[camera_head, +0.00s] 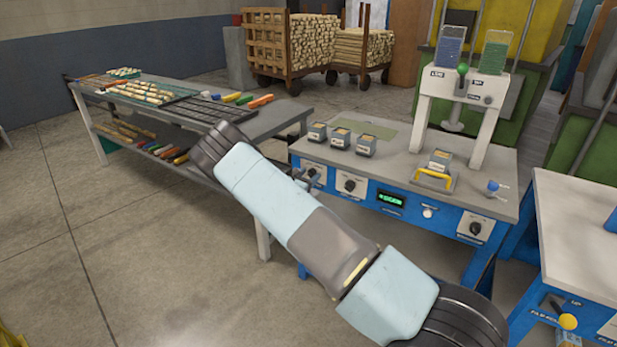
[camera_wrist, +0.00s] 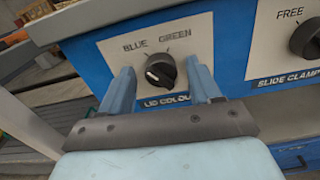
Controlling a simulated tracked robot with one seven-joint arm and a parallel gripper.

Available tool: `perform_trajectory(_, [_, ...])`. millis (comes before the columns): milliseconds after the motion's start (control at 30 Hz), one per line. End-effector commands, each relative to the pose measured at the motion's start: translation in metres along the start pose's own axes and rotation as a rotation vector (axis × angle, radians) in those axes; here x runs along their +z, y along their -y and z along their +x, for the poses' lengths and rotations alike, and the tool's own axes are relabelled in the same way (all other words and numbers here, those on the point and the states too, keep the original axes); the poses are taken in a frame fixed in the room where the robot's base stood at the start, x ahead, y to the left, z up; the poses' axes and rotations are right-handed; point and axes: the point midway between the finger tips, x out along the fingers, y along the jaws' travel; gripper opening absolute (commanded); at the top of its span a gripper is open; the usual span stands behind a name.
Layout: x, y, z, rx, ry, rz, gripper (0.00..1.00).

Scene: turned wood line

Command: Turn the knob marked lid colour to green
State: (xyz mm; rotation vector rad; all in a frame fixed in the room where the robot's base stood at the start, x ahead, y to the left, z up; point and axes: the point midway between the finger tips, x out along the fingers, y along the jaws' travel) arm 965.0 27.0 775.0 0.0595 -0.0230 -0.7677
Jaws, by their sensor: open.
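The lid colour knob (camera_wrist: 160,70) is a round black knob on a white plate (camera_wrist: 120,53) marked BLUE and GREEN, on the bench's blue front. Its pale mark shows on the knob's left side, toward the BLUE side. My gripper (camera_wrist: 160,73) is open, with one blue-grey finger on each side of the knob; I cannot tell whether either finger touches it. The lower part of the plate's lettering is partly covered by the right finger. In the head view the knob (camera_head: 311,172) shows just beyond my arm, and my gripper is mostly hidden there.
The slide clamp knob (camera_wrist: 306,40) sits close on the right, its pointer and labels partly cut off. A display (camera_head: 390,199) with green text is further right. Small boxes (camera_head: 340,139) and a yellow-handled clamp (camera_head: 433,178) stand on the bench top. A rack table (camera_head: 200,112) is left.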

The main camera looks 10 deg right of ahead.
Motion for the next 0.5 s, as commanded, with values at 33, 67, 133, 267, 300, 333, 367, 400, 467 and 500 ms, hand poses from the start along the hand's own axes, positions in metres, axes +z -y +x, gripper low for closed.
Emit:
perform_trajectory(33, [0.0000, 0.0000, 0.0002, 0.000, 0.000, 0.000, 0.63])
perform_trajectory(67, [0.0000, 0.0000, 0.0001, 0.000, 0.000, 0.000, 0.63])
perform_trajectory(133, [0.0000, 0.0001, 0.0001, 0.000, 0.000, 0.000, 0.63])
perform_trajectory(267, [0.0001, 0.0002, 0.0000, 0.000, 0.000, 0.000, 0.55])
perform_trajectory(300, [0.0001, 0.0002, 0.0000, 0.000, 0.000, 0.000, 0.51])
perform_trajectory(333, [0.0001, 0.0002, 0.0000, -0.001, 0.000, 0.000, 0.48])
perform_trajectory(367, [0.0001, 0.0002, 0.0000, 0.000, 0.000, 0.000, 0.46])
perform_trajectory(400, [0.0001, 0.0002, 0.0000, -0.001, 0.000, 0.000, 0.42])
perform_trajectory(467, [0.0001, 0.0002, 0.0000, -0.001, 0.000, 0.000, 0.36])
perform_trajectory(500, [0.0001, 0.0003, 0.0000, -0.001, 0.000, 0.000, 0.32])
